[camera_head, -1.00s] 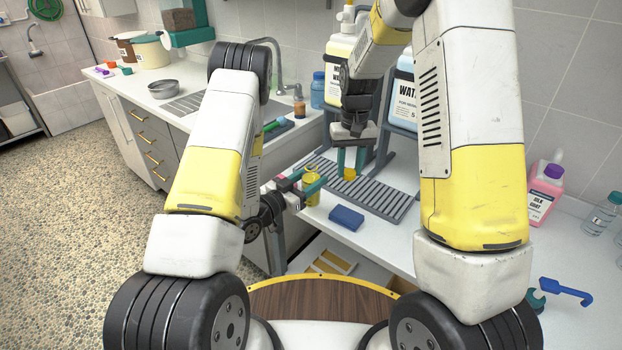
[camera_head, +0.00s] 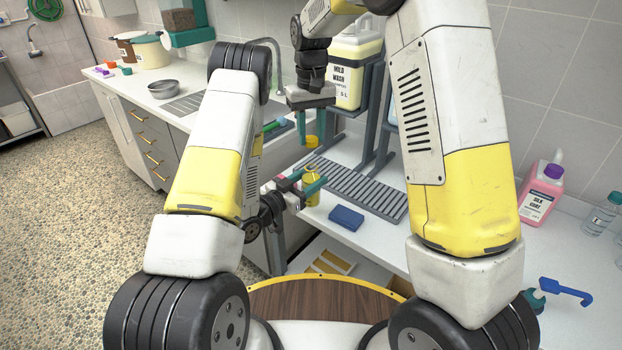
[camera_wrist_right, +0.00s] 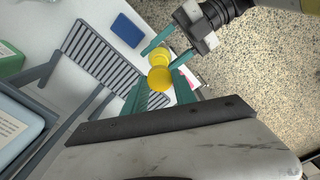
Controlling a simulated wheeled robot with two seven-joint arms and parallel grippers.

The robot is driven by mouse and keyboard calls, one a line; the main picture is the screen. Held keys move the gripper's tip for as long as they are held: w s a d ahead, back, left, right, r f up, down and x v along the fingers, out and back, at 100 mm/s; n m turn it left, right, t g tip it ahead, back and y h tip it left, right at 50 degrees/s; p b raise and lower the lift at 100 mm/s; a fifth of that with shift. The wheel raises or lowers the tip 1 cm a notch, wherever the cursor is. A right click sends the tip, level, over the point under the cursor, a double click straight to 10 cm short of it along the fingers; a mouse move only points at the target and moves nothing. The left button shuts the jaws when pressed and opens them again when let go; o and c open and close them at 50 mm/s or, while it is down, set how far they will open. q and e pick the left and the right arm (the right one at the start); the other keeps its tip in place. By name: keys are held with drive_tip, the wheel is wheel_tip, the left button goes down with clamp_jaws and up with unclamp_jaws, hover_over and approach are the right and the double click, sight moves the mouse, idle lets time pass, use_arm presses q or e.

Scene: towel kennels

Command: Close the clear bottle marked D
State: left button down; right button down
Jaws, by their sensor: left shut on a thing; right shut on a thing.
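My left gripper (camera_head: 313,184) is shut on a small bottle with yellow colour (camera_head: 311,197), upright above the counter's front edge; I cannot read a mark on it. My right gripper (camera_head: 310,128) is shut on a yellow cap (camera_head: 311,142), a little above the bottle and apart from it in the head view. In the right wrist view the yellow cap (camera_wrist_right: 160,78) sits between my right gripper's teal fingers, and the yellow top of the bottle (camera_wrist_right: 160,57) shows just beyond, partly overlapped by the cap. The bottle's mouth is hidden.
A blue block (camera_head: 346,217) lies on the counter beside the grey slatted rack (camera_head: 370,192). A large Mild Wash jug (camera_head: 352,70) stands on a grey stand behind. A pink bottle (camera_head: 541,192) and clear bottles (camera_head: 602,215) stand at right, near a blue tool (camera_head: 566,291).

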sight(311, 162)
drive_tip(key=shift+f, duration=1.95)
drive_tip(key=shift+s, duration=0.1)
drive_tip(key=shift+f, duration=0.85)
drive_tip(key=shift+f, duration=0.6)
